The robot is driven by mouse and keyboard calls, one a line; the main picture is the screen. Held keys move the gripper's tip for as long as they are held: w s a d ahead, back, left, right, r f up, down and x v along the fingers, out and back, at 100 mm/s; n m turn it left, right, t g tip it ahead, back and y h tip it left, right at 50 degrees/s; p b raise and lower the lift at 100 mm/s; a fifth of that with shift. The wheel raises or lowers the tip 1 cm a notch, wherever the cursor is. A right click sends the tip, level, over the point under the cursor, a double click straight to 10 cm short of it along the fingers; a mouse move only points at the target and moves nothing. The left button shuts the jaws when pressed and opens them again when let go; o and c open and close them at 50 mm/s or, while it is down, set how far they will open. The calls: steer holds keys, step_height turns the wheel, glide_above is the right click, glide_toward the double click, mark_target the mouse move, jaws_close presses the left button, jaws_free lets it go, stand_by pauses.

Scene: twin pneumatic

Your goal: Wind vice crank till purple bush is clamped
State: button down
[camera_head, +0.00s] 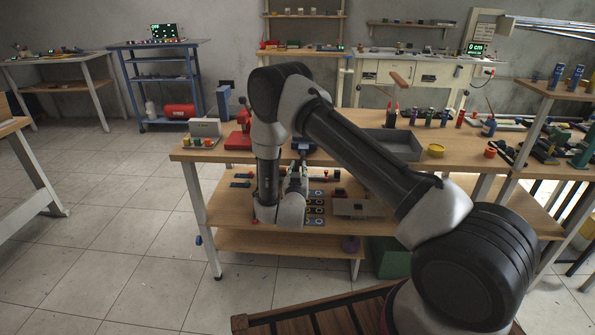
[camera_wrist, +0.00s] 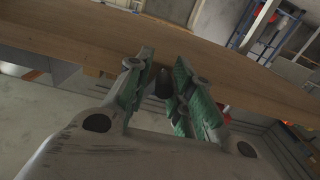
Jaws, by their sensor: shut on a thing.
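My gripper (camera_wrist: 160,82) has green-padded fingers closed around a small dark knob (camera_wrist: 163,80), which looks like the end of the crank handle, beside the wooden edge of the bench. In the head view my gripper (camera_head: 299,172) is at the bench's front edge, partly hidden by my arm. A blue part (camera_head: 303,145), perhaps of the vice, shows just above it at the edge. The rest of the vice and crank is hidden by my arm. I cannot make out the purple bush in the jaws.
Below, a shelf (camera_head: 235,207) holds small parts and a grey block (camera_head: 357,206). Open tiled floor lies to the left.

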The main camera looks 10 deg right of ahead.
steer(key=n, duration=0.3)
steer(key=shift+d, duration=0.35)
steer(key=c, duration=1.4)
jaws_free()
steer(key=shift+a, duration=0.1)
steer(key=shift+c, duration=0.2)
steer(key=shift+s, duration=0.1)
steer(key=v, duration=1.2)
steer(key=shift+c, duration=0.2)
